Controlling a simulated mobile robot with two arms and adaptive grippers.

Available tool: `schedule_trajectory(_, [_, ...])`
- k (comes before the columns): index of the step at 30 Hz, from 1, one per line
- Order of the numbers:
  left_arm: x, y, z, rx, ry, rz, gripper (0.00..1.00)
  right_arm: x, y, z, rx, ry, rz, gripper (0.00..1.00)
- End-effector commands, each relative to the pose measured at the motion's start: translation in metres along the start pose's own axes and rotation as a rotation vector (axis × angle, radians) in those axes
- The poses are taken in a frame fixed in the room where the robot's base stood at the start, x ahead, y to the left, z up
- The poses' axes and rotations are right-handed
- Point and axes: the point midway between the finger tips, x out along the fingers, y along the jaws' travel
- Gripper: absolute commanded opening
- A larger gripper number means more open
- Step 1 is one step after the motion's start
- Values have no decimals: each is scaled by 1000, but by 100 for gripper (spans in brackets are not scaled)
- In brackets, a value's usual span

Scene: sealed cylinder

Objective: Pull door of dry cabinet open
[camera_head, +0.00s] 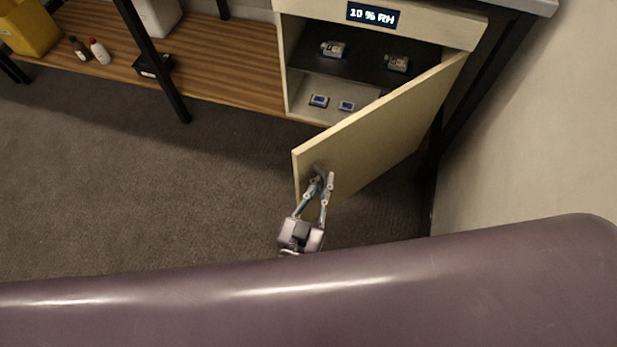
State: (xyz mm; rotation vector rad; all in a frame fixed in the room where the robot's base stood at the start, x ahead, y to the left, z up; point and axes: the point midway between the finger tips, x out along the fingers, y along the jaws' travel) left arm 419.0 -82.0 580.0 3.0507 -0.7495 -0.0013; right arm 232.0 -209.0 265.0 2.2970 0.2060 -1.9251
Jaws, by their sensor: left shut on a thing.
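The dry cabinet (290,63) stands at the upper middle right under a table, with a display reading "10 % RH" (373,14) on its top panel. Its pale door (390,130) is swung wide open, hinged at the right side. The dark handle (317,170) is on the door's outer face near its free edge. My left gripper (322,181) is shut on the handle, whose middle is partly hidden by the fingers. My right gripper is not in view.
Inside the cabinet, small devices sit on a dark shelf (365,67) and on the floor below. A wooden low shelf (220,60) with bottles and a yellow bin (25,28) is at left. A black table leg (155,65) stands left of the cabinet. A wall (530,130) is at right. Carpet at left is clear.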

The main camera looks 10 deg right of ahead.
Motion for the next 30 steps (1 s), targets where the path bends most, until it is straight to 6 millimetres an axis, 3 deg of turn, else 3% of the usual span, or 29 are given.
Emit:
schedule_trajectory(14, [0,2,2,3,-3,7,0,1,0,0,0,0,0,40])
schedule_trajectory(15, [0,2,2,3,-3,7,13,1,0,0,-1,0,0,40])
schedule_trajectory(19, [0,3,2,2,-3,8,26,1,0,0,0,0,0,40])
schedule_trajectory(30, [-7,4,2,1,-3,9,26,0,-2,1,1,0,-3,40])
